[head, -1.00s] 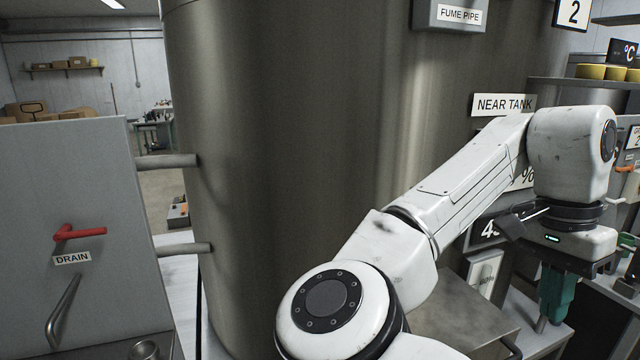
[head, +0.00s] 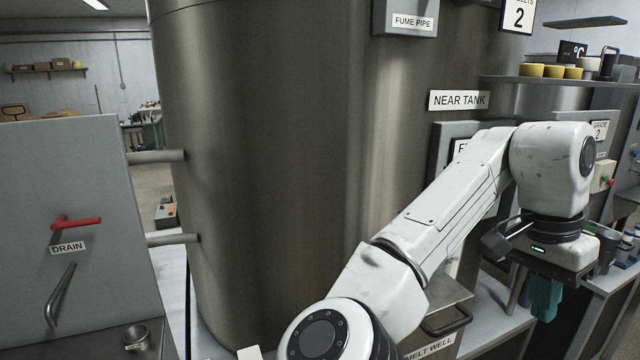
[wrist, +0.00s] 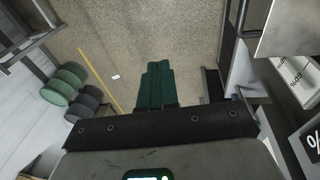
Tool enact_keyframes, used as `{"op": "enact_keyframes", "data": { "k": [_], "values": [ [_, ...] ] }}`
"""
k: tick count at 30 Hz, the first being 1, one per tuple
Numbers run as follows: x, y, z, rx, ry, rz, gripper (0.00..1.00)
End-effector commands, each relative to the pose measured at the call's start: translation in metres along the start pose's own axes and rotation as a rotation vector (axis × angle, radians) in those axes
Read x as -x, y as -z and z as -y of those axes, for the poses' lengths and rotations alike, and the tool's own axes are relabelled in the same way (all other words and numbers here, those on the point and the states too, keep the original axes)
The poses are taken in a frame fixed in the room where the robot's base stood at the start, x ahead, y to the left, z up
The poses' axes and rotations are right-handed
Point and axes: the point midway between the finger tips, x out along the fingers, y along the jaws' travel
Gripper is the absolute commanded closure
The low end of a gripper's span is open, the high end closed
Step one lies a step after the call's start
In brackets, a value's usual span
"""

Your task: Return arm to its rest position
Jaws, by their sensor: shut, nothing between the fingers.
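My gripper (head: 543,298) hangs at the end of my white arm, at the right of the head view, with its green fingers pointing down. In the wrist view the green fingers (wrist: 157,84) are together, with nothing seen between them and bare floor beyond. In the head view my arm reaches from the bottom middle up to the right, in front of the tank. The gripper is beside the bench on the right, and the arm hides part of the panels behind it.
A large metal tank (head: 290,160) labelled NEAR TANK fills the middle. A grey cabinet (head: 60,230) with a red DRAIN handle (head: 76,222) stands at left. A shelf (head: 560,81) with yellow rolls (head: 532,70) is at upper right.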

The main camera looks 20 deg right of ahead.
Motion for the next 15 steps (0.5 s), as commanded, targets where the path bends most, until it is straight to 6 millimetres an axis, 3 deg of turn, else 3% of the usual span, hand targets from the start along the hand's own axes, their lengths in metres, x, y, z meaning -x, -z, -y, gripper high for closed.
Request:
{"op": "enact_keyframes", "data": {
  "k": [8,15],
  "values": [
    [-0.029,0.020,-0.002,0.015,0.011,-0.136,1.00],
    [-0.068,0.044,-0.001,0.111,0.028,-0.336,1.00]
  ]
}}
